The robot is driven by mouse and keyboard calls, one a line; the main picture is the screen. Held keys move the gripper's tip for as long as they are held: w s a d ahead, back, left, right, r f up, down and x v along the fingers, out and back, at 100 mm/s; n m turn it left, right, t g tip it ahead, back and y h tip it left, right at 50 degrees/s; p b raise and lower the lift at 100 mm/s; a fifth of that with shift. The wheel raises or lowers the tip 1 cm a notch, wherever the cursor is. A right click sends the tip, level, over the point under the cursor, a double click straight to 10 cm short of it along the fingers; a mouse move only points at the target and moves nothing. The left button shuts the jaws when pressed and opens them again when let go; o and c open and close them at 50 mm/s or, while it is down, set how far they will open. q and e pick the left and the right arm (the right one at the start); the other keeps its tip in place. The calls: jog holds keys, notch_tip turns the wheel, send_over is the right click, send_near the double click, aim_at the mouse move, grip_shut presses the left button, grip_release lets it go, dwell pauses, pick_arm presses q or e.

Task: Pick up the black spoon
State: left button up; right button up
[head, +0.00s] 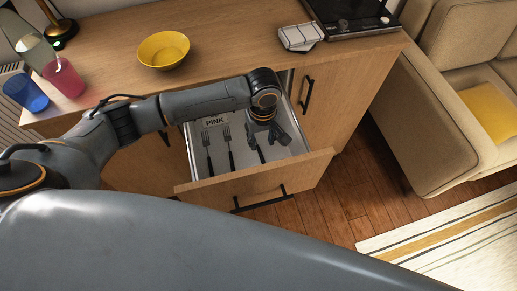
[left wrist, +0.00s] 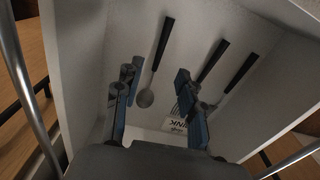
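The black spoon (left wrist: 161,48) lies in the open drawer, with a dark handle and a greyish bowl; in the head view part of its handle (head: 260,154) shows below my gripper. My left gripper (head: 267,142) is over the right part of the drawer and points down into it. In the left wrist view its two fingers (left wrist: 156,80) are spread apart, with the spoon between them in the picture. Nothing is held; the exact height above the spoon is hard to tell. My right gripper is not in view.
Two dark-handled forks (head: 208,153) (head: 229,147) lie left of the spoon, near a "PINK" label (head: 214,121). The drawer's front panel (head: 262,180) and side walls surround them.

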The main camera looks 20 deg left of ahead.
aim_at(261, 154)
pick_arm(q)
jog(key=f, duration=0.5)
jog(key=f+b, duration=0.1)
jog(key=f, duration=0.2)
jog(key=shift+w+a, duration=0.2)
jog(key=shift+w, duration=0.05)
grip_shut()
